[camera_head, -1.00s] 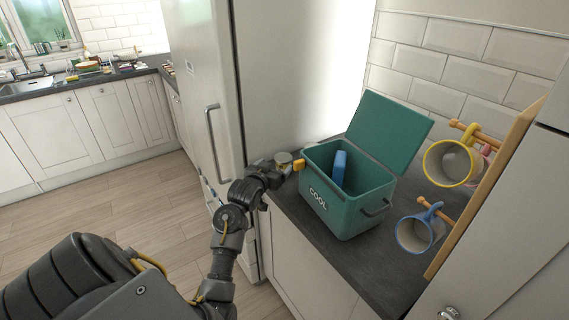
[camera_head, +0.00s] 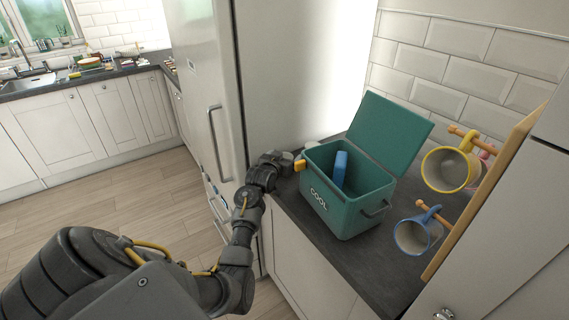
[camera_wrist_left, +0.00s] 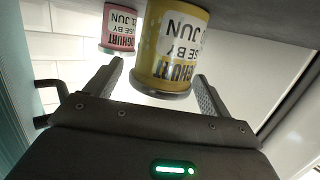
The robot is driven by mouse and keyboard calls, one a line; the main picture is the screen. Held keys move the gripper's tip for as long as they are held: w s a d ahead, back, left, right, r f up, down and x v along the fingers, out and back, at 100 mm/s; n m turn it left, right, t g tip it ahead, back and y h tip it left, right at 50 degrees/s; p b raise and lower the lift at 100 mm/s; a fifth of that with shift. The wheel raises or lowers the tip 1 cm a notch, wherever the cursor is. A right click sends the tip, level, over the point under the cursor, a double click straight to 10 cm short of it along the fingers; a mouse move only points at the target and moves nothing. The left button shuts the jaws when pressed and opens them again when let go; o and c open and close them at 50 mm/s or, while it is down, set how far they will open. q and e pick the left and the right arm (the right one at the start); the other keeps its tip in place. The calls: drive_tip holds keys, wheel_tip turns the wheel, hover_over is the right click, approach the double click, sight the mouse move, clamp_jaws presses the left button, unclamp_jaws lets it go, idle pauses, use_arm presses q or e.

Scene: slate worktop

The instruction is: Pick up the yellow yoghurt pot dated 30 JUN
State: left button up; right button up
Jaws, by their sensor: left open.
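The yellow yoghurt pot (camera_wrist_left: 172,45) shows upside down in the left wrist view, with a white label reading YOGHURT, USE BY and JUN. I cannot read its day number clearly. My left gripper (camera_wrist_left: 155,88) is open, with one dark finger on each side of the pot; no grip on it shows. In the head view my left gripper (camera_head: 284,164) is low over the worktop, between the fridge and the cool box, and hides most of what is there. A pink yoghurt pot (camera_wrist_left: 120,27), also marked JUN, stands behind and to the left in the wrist view. My right gripper is not in view.
An open teal cool box (camera_head: 340,208) with a blue item (camera_head: 340,168) inside stands close right of my gripper. A small yellow patch (camera_head: 300,165) shows beside it. The tall fridge (camera_head: 208,90) is at left. Mugs (camera_head: 450,168) hang at right. The front worktop (camera_head: 300,222) is clear.

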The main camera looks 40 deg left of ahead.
use_arm(q)
drive_tip(key=c, duration=1.1)
drive_tip(key=shift+c, duration=0.2)
drive_tip(key=shift+r+b, duration=0.35)
drive_tip(key=shift+r, duration=0.1)
drive_tip(key=r, duration=0.1)
drive_tip(key=r+b, duration=0.1)
drive_tip(key=r, duration=0.1)
drive_tip(key=shift+s+a, duration=0.15)
drive_tip(key=shift+s, duration=0.15)
drive_tip(key=s+a+r+p, duration=0.1)
drive_tip(key=s+a+r, duration=0.2)
drive_tip(key=s+r, duration=0.6)
drive_tip(key=s, duration=0.4)
drive_tip(key=shift+a, duration=0.2)
